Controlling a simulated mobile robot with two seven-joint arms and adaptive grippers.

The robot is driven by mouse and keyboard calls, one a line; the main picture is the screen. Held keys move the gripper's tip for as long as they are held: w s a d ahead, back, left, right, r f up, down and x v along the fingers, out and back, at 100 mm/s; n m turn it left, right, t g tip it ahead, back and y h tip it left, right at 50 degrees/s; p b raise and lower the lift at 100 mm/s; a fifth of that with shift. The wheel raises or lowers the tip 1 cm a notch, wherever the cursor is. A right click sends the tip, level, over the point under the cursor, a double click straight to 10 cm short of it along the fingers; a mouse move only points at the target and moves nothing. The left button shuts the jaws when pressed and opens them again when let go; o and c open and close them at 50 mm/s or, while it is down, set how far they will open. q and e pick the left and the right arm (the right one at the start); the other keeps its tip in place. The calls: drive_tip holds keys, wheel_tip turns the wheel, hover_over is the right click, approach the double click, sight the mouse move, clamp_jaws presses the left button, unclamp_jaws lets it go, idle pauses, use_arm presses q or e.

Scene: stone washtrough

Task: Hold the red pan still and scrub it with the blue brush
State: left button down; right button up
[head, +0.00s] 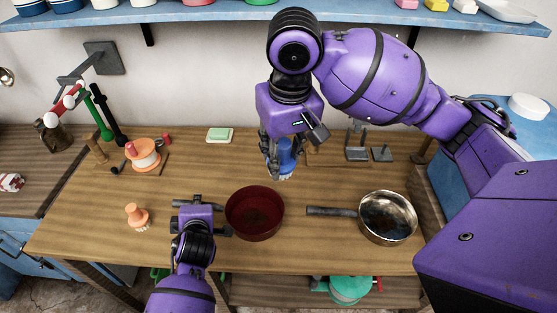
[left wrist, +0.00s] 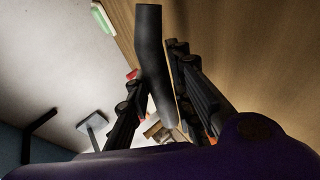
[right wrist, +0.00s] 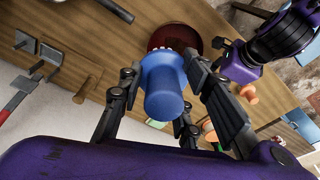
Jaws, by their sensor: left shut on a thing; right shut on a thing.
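The red pan (head: 255,213) sits on the wooden table in the middle of the head view. My left gripper (head: 212,216) is at its left side. In the left wrist view this gripper is shut on a dark grey handle (left wrist: 155,65). My right gripper (head: 281,160) is shut on the blue brush (head: 288,150), above and behind the pan. White bristles (head: 287,176) point down, clear of the pan. In the right wrist view the blue brush (right wrist: 163,88) is between the fingers and partly covers the red pan (right wrist: 174,36).
A steel pan (head: 388,222) with a dark handle stands right of the red pan. An orange brush (head: 137,216), an orange-and-white round item (head: 142,154) and a green-and-white block (head: 219,135) are to the left. A blue shelf (head: 200,14) hangs above. The table's front middle is bare.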

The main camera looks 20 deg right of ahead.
drive_tip(key=w+a+f, duration=0.4)
drive_tip(key=a+f, duration=0.1)
drive_tip(key=f, duration=0.4)
drive_tip(key=g, duration=0.1)
hover_over(265, 218)
drive_tip(key=w+a, duration=0.1)
drive_tip(key=a, duration=0.1)
wheel_tip(265, 218, down, 8)
drive_tip(key=shift+w+a+f, duration=0.1)
drive_tip(key=shift+a+f, duration=0.05)
drive_tip(key=shift+f, duration=0.75)
drive_tip(key=shift+f, duration=0.15)
drive_tip(key=shift+f, duration=3.6)
drive_tip(key=shift+s+d+r, duration=0.1)
drive_tip(key=shift+s+d, duration=0.1)
drive_tip(key=shift+s, duration=0.8)
drive_tip(key=shift+s+d+f, duration=0.1)
drive_tip(key=shift+s, duration=0.5)
drive_tip(key=shift+s+d+f, duration=0.1)
drive_tip(key=shift+s, duration=0.45)
drive_tip(key=shift+w+d+f, duration=0.15)
drive_tip(key=shift+w+d, duration=0.2)
drive_tip(key=shift+w, duration=0.4)
drive_tip(key=shift+w+d+f, duration=0.1)
drive_tip(key=shift+w+d, duration=0.25)
drive_tip(key=shift+w, duration=0.4)
